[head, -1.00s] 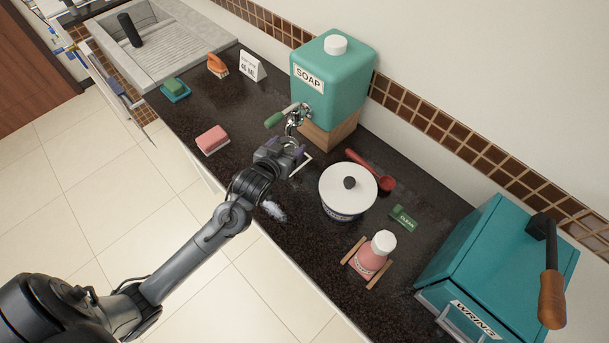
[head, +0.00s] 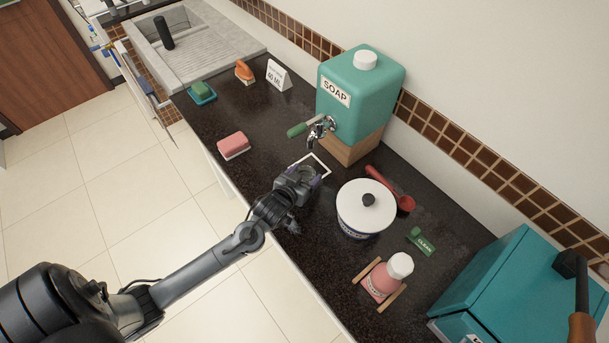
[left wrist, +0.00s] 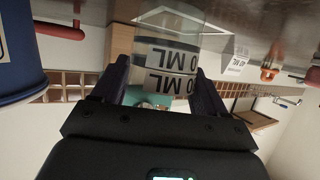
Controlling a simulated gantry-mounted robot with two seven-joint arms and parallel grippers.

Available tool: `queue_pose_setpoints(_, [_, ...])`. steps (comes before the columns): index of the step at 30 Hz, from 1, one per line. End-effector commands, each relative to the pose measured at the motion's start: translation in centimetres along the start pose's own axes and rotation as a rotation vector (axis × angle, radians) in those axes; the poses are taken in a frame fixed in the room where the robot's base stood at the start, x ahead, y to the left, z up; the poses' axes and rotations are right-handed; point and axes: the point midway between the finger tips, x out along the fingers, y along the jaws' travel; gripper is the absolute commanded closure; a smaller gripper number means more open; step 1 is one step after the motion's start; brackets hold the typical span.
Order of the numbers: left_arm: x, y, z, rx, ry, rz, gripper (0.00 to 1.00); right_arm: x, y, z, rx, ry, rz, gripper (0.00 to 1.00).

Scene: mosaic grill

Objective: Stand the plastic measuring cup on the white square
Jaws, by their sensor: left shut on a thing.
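My left gripper (head: 299,180) is shut on the clear plastic measuring cup (left wrist: 168,55). In the left wrist view the cup sits between the two dark fingers, with a white band reading "0 ML". In the head view my gripper mostly hides the cup. The white square (head: 322,163) is a thin outline on the dark counter in front of the soap tap. The gripper and cup are at its near left side and cover part of it. I cannot tell whether the cup touches the counter. My right gripper is not in view.
The teal soap dispenser (head: 360,95) on its wooden block, with its tap (head: 320,130), stands just behind the square. A white-lidded pot (head: 366,208) is close on the right. A pink sponge (head: 233,146) lies left. A measure sign (head: 278,74) stands farther back.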

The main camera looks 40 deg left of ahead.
Motion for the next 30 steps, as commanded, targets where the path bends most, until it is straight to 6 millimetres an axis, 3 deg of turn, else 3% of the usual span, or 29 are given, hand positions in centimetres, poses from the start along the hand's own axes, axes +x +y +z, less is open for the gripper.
queue_pose_setpoints(5, [0.1, 0.0, 0.2, 0.000, -0.001, 0.000, 0.54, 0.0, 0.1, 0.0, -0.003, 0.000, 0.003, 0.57])
queue_pose_setpoints(6, [0.1, 0.0, 0.3, 0.000, -0.001, 0.000, 0.26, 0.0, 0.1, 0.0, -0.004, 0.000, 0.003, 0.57])
queue_pose_setpoints(11, [0.1, 0.0, 0.2, 0.000, -0.001, 0.000, 0.02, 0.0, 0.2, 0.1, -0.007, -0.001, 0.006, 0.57])
queue_pose_setpoints(22, [0.0, 0.0, -0.1, 0.001, 0.001, 0.000, 0.02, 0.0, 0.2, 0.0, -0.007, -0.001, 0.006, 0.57])
queue_pose_setpoints(30, [-3.5, 0.0, -0.1, -0.001, -0.002, 0.001, 0.02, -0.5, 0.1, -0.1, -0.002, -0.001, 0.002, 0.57])
